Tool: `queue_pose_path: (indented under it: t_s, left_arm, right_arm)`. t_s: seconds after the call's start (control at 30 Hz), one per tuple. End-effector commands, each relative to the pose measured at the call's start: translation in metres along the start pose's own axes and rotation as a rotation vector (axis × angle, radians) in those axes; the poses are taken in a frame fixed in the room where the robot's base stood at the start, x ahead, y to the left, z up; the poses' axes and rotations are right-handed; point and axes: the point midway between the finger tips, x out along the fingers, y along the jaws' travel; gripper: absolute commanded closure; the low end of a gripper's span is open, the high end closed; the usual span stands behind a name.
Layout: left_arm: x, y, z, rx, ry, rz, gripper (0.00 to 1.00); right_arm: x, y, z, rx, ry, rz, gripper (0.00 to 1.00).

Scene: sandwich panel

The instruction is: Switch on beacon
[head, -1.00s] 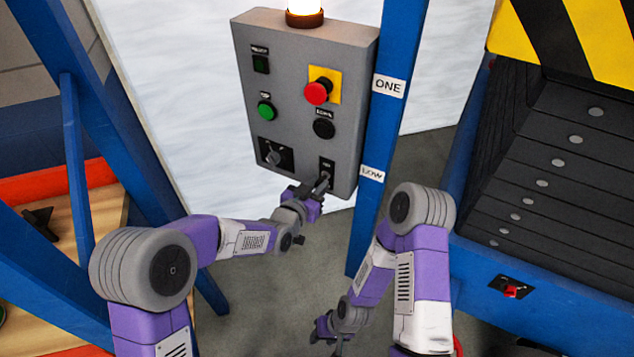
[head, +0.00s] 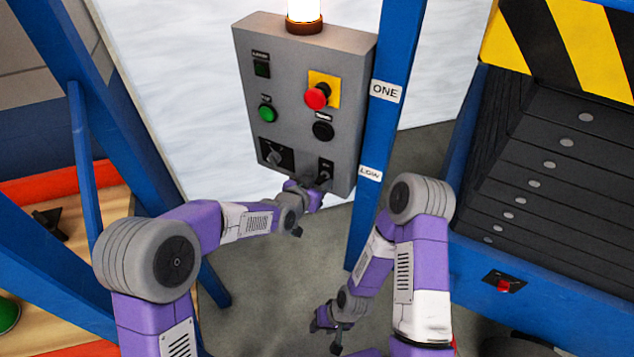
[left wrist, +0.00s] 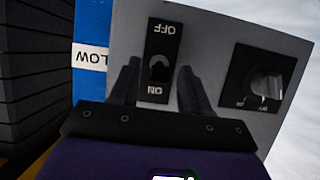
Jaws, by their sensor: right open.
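The beacon (head: 304,12) on top of the grey control panel (head: 290,140) glows bright white above an orange-brown base. A toggle switch on a black plate (head: 326,172) sits at the panel's lower right. In the left wrist view the toggle switch (left wrist: 158,70) appears upside down, with OFF above and ON below. I cannot tell which way its lever points. My left gripper (head: 318,186) is at the switch; its fingers (left wrist: 158,90) stand apart on either side of the plate in the left wrist view. My right gripper (head: 327,328) is open and empty, low in front of the panel.
The panel also has a red mushroom button (head: 317,96), a green button (head: 267,113), a black button (head: 323,130) and a rotary knob (head: 276,156). A blue post (head: 376,140) stands right of it. A striped machine (head: 560,160) stands further right.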

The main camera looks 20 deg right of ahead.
Motion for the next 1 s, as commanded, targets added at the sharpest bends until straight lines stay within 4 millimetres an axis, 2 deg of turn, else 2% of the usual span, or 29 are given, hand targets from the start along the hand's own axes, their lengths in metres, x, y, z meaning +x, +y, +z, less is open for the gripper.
queue_pose_path:
  t_s: [0.27, 0.6, 0.7, 1.0]
  left_arm:
    - [-0.007, 0.0, 0.0, 0.0, -0.001, 0.0, 0.53]
    - [-0.059, -0.001, -0.001, 0.0, 0.001, -0.001, 0.53]
    - [-0.069, -0.001, -0.001, 0.0, 0.0, -0.001, 0.53]
    - [-0.076, 0.0, 0.0, 0.0, 0.0, 0.0, 0.53]
  right_arm:
    - [-0.001, 0.0, 0.0, 0.0, 0.0, 0.0, 0.57]
    - [-0.006, -0.002, 0.0, 0.0, 0.0, 0.0, 0.57]
    - [-0.006, -0.002, 0.0, 0.0, 0.0, 0.0, 0.57]
    - [-0.006, -0.003, 0.0, 0.0, 0.0, 0.0, 0.57]
